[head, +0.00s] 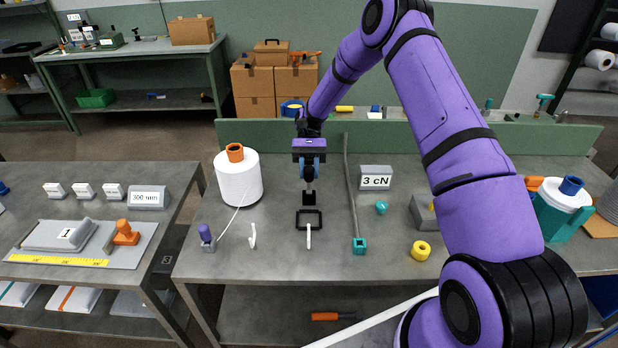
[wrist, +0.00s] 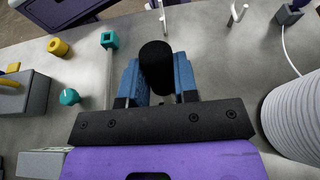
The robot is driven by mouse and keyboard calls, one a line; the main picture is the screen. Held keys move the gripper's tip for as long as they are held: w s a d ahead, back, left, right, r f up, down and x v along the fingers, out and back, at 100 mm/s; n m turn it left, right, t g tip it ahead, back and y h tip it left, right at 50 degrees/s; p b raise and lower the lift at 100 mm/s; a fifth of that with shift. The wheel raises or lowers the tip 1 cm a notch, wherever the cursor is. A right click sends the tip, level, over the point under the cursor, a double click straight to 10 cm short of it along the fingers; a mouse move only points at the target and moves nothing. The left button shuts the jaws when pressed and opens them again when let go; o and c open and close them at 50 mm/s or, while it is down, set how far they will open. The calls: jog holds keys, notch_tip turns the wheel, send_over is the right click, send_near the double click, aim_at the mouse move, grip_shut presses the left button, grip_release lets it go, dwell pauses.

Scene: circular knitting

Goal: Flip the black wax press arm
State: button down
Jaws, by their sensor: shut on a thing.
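My gripper (head: 309,178) points down over the middle of the bench, with blue fingers. It is shut on the black wax press arm (wrist: 156,62), which shows as a dark, rounded piece between the fingers in the wrist view. In the head view its black end (head: 309,198) is just below the fingertips. A flat black square frame (head: 320,220) lies on the bench just in front of it. How the arm joins this frame is hard to tell. The fingers and wrist hide part of the arm.
A white yarn cone (head: 236,182) stands to the left. White hooks (head: 252,236) (head: 308,237) stand in front. A tall grey rod on a teal base (head: 359,246) rises close on the right, with a "3 cN" block (head: 375,178) beyond it.

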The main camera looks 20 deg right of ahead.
jog(key=shift+w+d+g+y, duration=0.35)
jog(key=shift+w+g, duration=0.3)
jog(key=shift+g, duration=0.15)
jog(key=shift+w+d+g+y, duration=0.2)
jog(key=shift+w+g+y, duration=0.15)
jog(key=shift+w+g, duration=0.35)
jog(key=shift+s+g, duration=0.1)
jog(key=shift+g, duration=0.2)
jog(key=c, duration=0.9)
grip_release()
jog(key=shift+o, duration=0.2)
jog(key=shift+r, duration=0.1)
jog(key=s+r, duration=0.2)
jog(key=s, duration=0.6)
jog(key=s+r, duration=0.2)
jog(key=s, duration=0.6)
jog(key=shift+a+r, duration=0.35)
